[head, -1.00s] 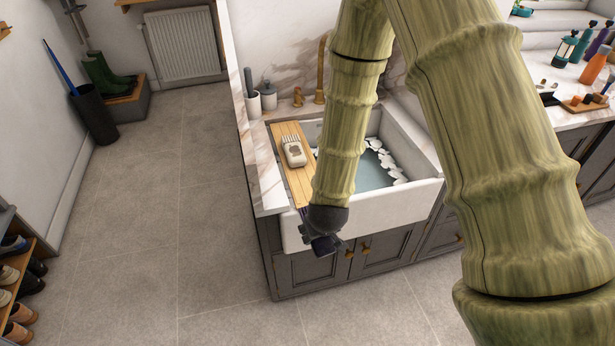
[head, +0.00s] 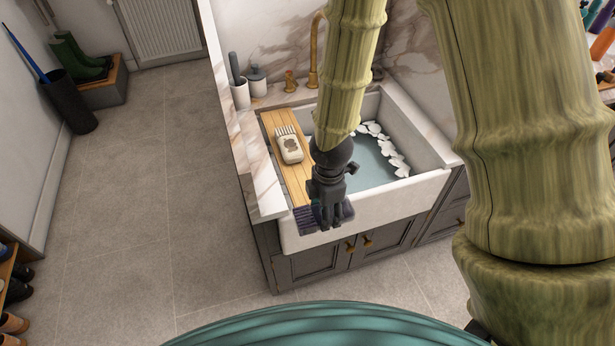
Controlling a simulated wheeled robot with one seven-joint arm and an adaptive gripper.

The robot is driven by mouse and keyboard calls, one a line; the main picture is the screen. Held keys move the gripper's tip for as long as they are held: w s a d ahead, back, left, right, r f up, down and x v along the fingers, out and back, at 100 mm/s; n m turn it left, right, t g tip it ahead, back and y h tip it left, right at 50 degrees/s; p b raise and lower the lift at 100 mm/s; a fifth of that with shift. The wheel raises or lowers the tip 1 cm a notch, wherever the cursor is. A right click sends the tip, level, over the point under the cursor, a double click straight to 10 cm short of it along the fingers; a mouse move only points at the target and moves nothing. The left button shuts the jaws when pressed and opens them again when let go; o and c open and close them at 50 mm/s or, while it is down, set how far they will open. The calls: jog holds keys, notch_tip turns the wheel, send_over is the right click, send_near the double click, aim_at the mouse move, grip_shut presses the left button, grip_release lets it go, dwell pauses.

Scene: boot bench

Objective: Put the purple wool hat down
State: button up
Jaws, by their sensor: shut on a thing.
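The purple wool hat (head: 306,218) is dark and ribbed. It shows on both sides of my gripper (head: 331,217) at the front left of the sink. My gripper points down and is shut on the hat, and its fingers hide the hat's middle. The hat overlaps the near end of the wooden board (head: 293,180) and the sink's front rim in the picture. I cannot tell whether it touches them or hangs just above or in front.
The white sink (head: 400,207) holds water with white foam (head: 396,162) along its edge. A cream brush-like item (head: 289,148) lies on the board. A brass tap (head: 313,55) and pots (head: 257,82) stand behind. Floor (head: 130,220) at left is clear.

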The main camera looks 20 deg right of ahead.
jog(key=w+p, duration=0.1)
jog(key=w, duration=0.4)
jog(key=w+f+p, duration=0.1)
jog(key=w+p, duration=0.1)
jog(key=w, duration=0.3)
jog(key=w+d+p, duration=0.1)
jog(key=w+p, duration=0.1)
jog(key=w, duration=0.3)
jog(key=shift+f, duration=0.15)
jog(key=shift+w+p, duration=0.35)
jog(key=shift+w, duration=0.2)
jog(key=shift+s+f+p, duration=0.1)
jog(key=shift+f+p, duration=0.35)
jog(key=shift+f, duration=0.5)
jog(key=shift+f+p, duration=0.3)
jog(key=shift+f, duration=0.55)
jog(key=shift+f, duration=0.1)
jog(key=o, duration=1.1)
jog(key=shift+r+b, duration=1.55)
jog(key=shift+r, duration=4.55)
